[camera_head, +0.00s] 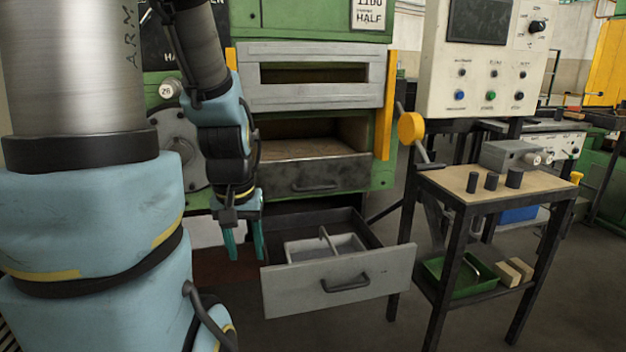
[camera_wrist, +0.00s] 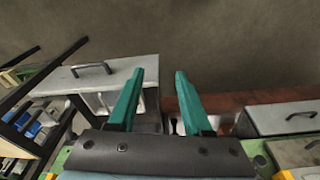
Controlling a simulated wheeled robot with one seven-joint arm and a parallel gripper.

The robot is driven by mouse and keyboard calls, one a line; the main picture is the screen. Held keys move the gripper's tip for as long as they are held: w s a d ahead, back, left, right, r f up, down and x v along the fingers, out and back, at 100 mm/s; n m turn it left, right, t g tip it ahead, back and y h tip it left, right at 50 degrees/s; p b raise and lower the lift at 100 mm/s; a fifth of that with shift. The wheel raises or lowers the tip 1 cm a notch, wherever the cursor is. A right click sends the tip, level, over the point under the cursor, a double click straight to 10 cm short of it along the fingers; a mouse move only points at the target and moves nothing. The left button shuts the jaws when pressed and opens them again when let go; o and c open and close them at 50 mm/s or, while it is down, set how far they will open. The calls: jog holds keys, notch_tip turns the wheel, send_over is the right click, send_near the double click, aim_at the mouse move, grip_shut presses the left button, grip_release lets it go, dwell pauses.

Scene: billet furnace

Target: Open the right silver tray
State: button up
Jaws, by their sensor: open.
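The right silver tray (camera_head: 295,290) is a low drawer with a light grey front and a dark handle (camera_head: 346,284). It stands pulled out well below the green furnace, with a divided grey insert (camera_head: 310,249) inside. It also shows at the left in the wrist view (camera_wrist: 122,70). My gripper (camera_head: 245,242) points down just left of the open drawer in the head view, with its teal fingers apart. In the wrist view nothing is between the fingers (camera_wrist: 160,78), and they are clear of the handle.
Another silver drawer front (camera_wrist: 280,117) shows at the right in the wrist view. The furnace (camera_head: 315,20) has a dark tray front (camera_head: 290,178) above the open drawer. A small table (camera_head: 457,181) with black cylinders stands to the right. Floor in front is clear.

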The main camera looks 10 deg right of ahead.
jog(key=w+d+n+t+h+b, duration=0.1)
jog(key=w+d+n+t, duration=0.1)
jog(key=w+d, duration=0.45)
jog(key=w+d+n+t+h, duration=0.1)
jog(key=w+d+t, duration=0.15)
jog(key=w, duration=0.65)
jog(key=n+t+b, duration=0.2)
jog(key=n+t, duration=0.3)
jog(key=n, duration=0.2)
send_near(320, 189)
jog(key=s+d+r, duration=0.2)
jog(key=s+r, duration=0.1)
jog(key=r, duration=0.1)
jog(key=w+d+f+n+t+y+b, duration=0.1)
jog(key=w+d+f+n+t+y, duration=0.15)
jog(key=w+d+n, duration=0.2)
notch_tip(320, 189, down, 5)
jog(key=s+n+y+b, duration=0.1)
jog(key=n+y, duration=0.7)
jog(key=n, duration=0.2)
jog(key=shift+h, duration=0.25)
jog(key=p+x, duration=0.2)
jog(key=x, duration=0.8)
jog(key=shift+a, duration=0.25)
jog(key=shift+s, duration=0.1)
grip_shut()
